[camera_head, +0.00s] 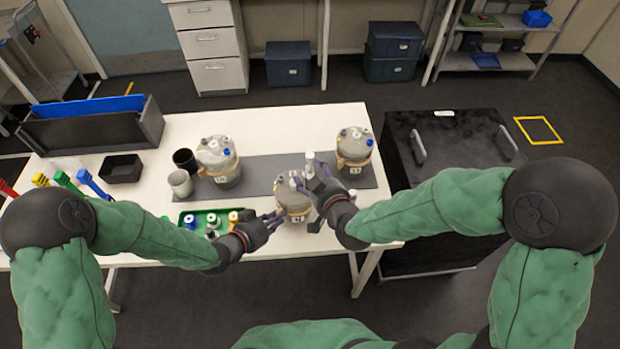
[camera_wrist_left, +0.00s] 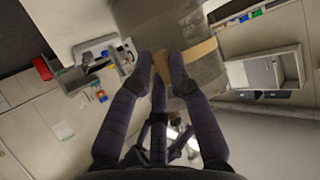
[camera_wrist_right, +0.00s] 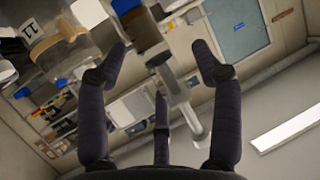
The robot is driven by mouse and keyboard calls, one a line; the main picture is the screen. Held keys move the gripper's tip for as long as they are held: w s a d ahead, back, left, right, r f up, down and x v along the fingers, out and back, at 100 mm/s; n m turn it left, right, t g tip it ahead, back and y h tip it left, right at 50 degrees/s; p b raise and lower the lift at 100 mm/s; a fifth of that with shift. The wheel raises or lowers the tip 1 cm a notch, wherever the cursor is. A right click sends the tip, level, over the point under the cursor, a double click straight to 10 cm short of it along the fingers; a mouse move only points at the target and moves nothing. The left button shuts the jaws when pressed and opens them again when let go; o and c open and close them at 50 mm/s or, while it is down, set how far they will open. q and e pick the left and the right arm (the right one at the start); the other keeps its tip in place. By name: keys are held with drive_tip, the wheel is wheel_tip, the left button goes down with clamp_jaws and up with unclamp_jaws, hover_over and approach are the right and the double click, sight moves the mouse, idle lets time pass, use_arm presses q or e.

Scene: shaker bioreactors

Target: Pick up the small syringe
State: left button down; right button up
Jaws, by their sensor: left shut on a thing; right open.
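The front bioreactor (camera_head: 293,203) is a grey vessel with a tan band, standing near the table's front edge. My left gripper (camera_head: 277,217) is shut on its tan band (camera_wrist_left: 203,48) at the left side. My right gripper (camera_head: 312,182) is open, just above and right of that bioreactor. A small pale upright piece (camera_head: 310,160) shows beside its fingers. In the right wrist view, a slim translucent grey cylinder (camera_wrist_right: 178,92) with a flared end lies between the spread fingers; it looks like the small syringe. I cannot tell whether the fingers touch it.
Two more bioreactors stand on the dark mat, at left (camera_head: 218,165) and right (camera_head: 353,152). A green tray (camera_head: 186,220) with several bottles is left of my left gripper. Black (camera_head: 184,158) and pale cups (camera_head: 180,183) stand behind it. A black cabinet (camera_head: 455,135) is right of the table.

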sight(313, 154)
drive_tip(key=shift+w+a+f, duration=0.1)
drive_tip(key=shift+w, duration=0.15)
drive_tip(key=c, duration=1.2)
wheel_tip(313, 154, up, 10)
drive_tip(key=shift+r, duration=0.1)
use_arm(q)
drive_tip(key=c, duration=1.1)
unclamp_jaws()
